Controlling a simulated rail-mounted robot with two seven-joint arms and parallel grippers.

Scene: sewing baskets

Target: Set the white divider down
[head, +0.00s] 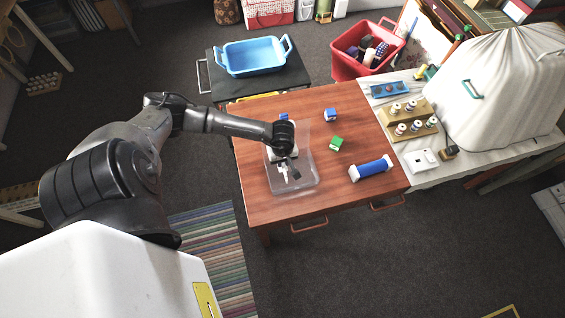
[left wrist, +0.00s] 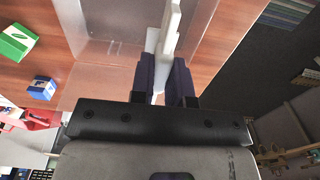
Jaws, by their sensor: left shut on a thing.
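My left gripper (head: 286,168) is over the clear plastic box (head: 310,187) on the wooden table. It is shut on the white divider (head: 284,174). In the left wrist view the divider (left wrist: 169,38) stands edge-on between the dark fingers (left wrist: 165,82) and sticks out beyond them. The clear box (left wrist: 90,25) shows beside and behind it. I cannot tell whether the divider's lower edge touches the box floor. The arm and gripper hide part of the box. My right gripper is not in view.
A green block (head: 337,143), a blue block (head: 330,115) and a blue roll with white ends (head: 371,168) lie right of the box on the table (head: 262,208). Another blue block (head: 283,117) is behind the box. A blue basin (head: 254,58) stands on the black trolley beyond.

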